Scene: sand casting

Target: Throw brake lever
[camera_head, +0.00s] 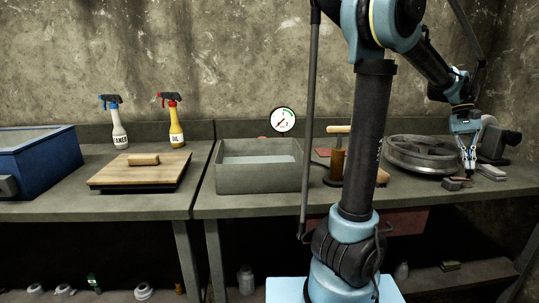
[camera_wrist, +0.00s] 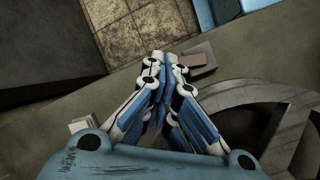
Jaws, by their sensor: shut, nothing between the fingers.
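A small dark piece with a reddish-brown pad (camera_head: 457,183) lies near the bench's front edge at the right, and it also shows in the wrist view (camera_wrist: 198,60). It looks like the brake lever, but I cannot be sure. A large grey spoked wheel (camera_head: 415,157) is just behind it, and part of its rim and spokes shows in the wrist view (camera_wrist: 290,130). My gripper (camera_head: 468,172) points down beside the pad, to the right of the wheel. In the wrist view my gripper (camera_wrist: 163,60) has its fingertips together and empty, just left of the pad. I cannot tell whether they touch it.
A grey block (camera_head: 492,173) and a dark machine (camera_head: 494,143) stand right of my gripper. Left of the wheel are a wooden-handled tool (camera_head: 338,155), a gauge (camera_head: 283,120) and a grey basin (camera_head: 228,181). The tiled floor (camera_wrist: 140,30) lies beyond the bench edge.

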